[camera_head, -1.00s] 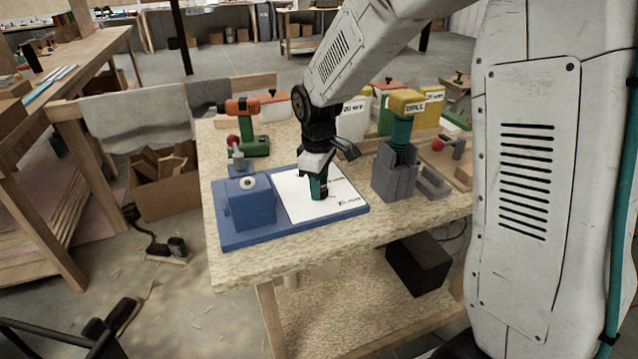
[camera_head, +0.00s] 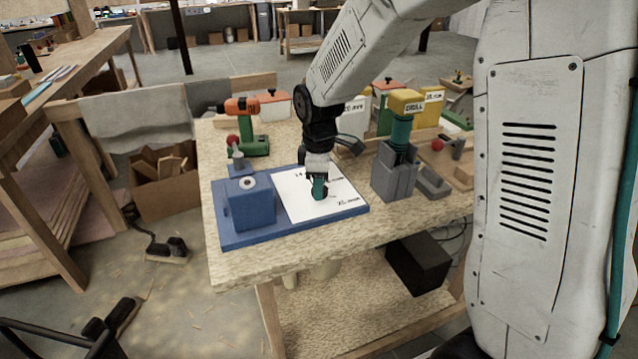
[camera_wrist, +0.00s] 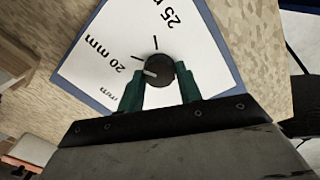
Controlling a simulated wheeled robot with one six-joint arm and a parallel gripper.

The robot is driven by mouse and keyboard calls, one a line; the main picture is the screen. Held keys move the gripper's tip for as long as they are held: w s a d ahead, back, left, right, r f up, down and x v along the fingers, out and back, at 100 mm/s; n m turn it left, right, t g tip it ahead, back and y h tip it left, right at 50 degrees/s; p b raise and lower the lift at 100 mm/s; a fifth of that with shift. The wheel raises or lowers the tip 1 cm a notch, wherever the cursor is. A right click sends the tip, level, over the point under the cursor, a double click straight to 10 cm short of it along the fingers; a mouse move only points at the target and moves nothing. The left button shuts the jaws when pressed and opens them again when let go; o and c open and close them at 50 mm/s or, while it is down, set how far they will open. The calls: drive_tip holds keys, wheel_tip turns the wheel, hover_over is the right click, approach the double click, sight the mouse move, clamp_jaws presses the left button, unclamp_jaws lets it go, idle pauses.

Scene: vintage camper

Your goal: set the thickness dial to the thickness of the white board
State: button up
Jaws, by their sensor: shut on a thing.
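The dial is a dark round knob (camera_wrist: 159,70) on a white face plate (camera_wrist: 190,40). In the wrist view, "20 mm", "25 mm" and a partly cut-off mm label surround it. Its pale pointer mark faces left, toward the 20 mm side; I cannot tell exactly which tick it meets. My gripper (camera_wrist: 160,92) has its teal fingers shut on the knob's two sides. In the head view my gripper (camera_head: 319,194) is over the white plate (camera_head: 295,205), hiding the knob. A white upright item (camera_head: 351,122) marked "20 mm" stands behind, partly hidden by my arm.
A blue block (camera_head: 250,205) stands on the blue base (camera_head: 285,235) left of the plate. A green and orange drill (camera_head: 248,130) is behind left. The table's front edge is clear.

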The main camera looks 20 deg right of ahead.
drive_tip(key=o, duration=1)
drive_tip(key=r, duration=0.8)
drive_tip(key=shift+s+a, duration=0.15)
drive_tip(key=shift+s, duration=0.05)
